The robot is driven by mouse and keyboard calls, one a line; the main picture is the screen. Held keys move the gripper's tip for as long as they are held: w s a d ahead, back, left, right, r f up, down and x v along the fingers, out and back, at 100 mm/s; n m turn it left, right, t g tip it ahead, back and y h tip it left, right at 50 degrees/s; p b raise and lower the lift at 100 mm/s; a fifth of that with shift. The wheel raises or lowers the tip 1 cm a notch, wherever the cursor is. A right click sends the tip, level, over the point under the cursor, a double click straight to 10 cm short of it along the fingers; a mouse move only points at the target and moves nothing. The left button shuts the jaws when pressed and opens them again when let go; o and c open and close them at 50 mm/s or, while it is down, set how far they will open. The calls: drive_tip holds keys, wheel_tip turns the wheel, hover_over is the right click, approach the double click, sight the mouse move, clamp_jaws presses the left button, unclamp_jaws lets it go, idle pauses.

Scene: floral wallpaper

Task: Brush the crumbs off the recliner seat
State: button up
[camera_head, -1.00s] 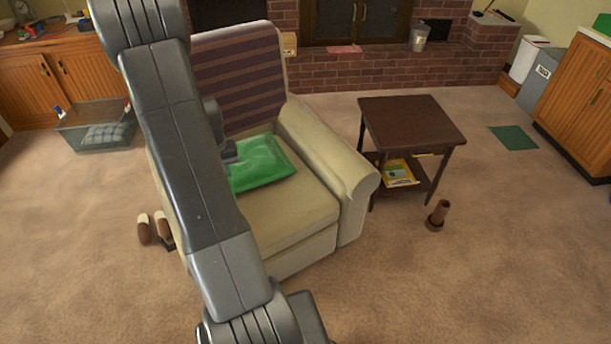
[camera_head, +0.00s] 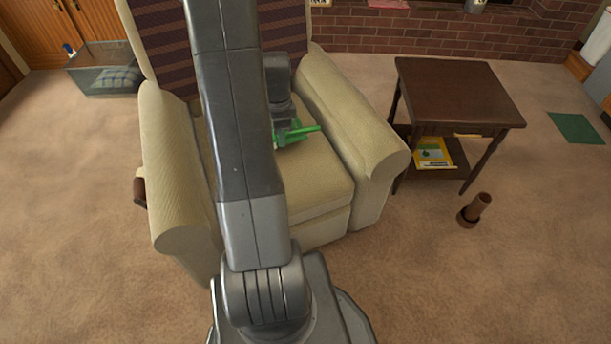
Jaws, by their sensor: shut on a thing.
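The cream recliner (camera_head: 180,160) stands in the middle, with a dark striped cloth on its backrest. Its seat (camera_head: 321,183) shows to the right of my arm, and the arm covers the left part. My gripper (camera_head: 288,136) is low over the seat, shut on a green thing (camera_head: 303,133). Only a thin, narrow part of the green thing shows, so I cannot tell whether it touches the seat. I make out no crumbs on the visible part of the seat.
A dark side table (camera_head: 460,95) with a yellow-green magazine (camera_head: 435,153) on its lower shelf stands right of the recliner. A brown cylindrical object (camera_head: 474,210) is on the carpet. A grey bin (camera_head: 104,75) stands at the back left. The front right carpet is clear.

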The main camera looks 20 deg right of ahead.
drive_tip(key=s+d+f+m+b, duration=0.4)
drive_tip(key=d+f+m+b, duration=0.2)
drive_tip(key=f+m+b, duration=0.4)
drive_tip(key=m+b, duration=0.2)
drive_tip(key=b, duration=0.2)
hover_over(316, 182)
drive_tip(key=a, duration=0.4)
drive_tip(key=shift+s+d+f, duration=0.1)
drive_tip(key=shift+s+f, duration=0.05)
drive_tip(key=shift+f, duration=1.3)
drive_tip(key=shift+s+d+f, duration=0.1)
drive_tip(key=shift+s+f, duration=0.05)
drive_tip(key=shift+f, duration=1.3)
drive_tip(key=shift+f+b, duration=0.5)
drive_tip(key=shift+f, duration=0.5)
drive_tip(key=shift+w+d+r+p, duration=0.15)
drive_tip(key=shift+d+p, duration=0.3)
drive_tip(key=shift+d, duration=1.1)
drive_tip(key=shift+w+d, duration=0.1)
drive_tip(key=shift+d, duration=0.2)
drive_tip(key=shift+f, duration=0.2)
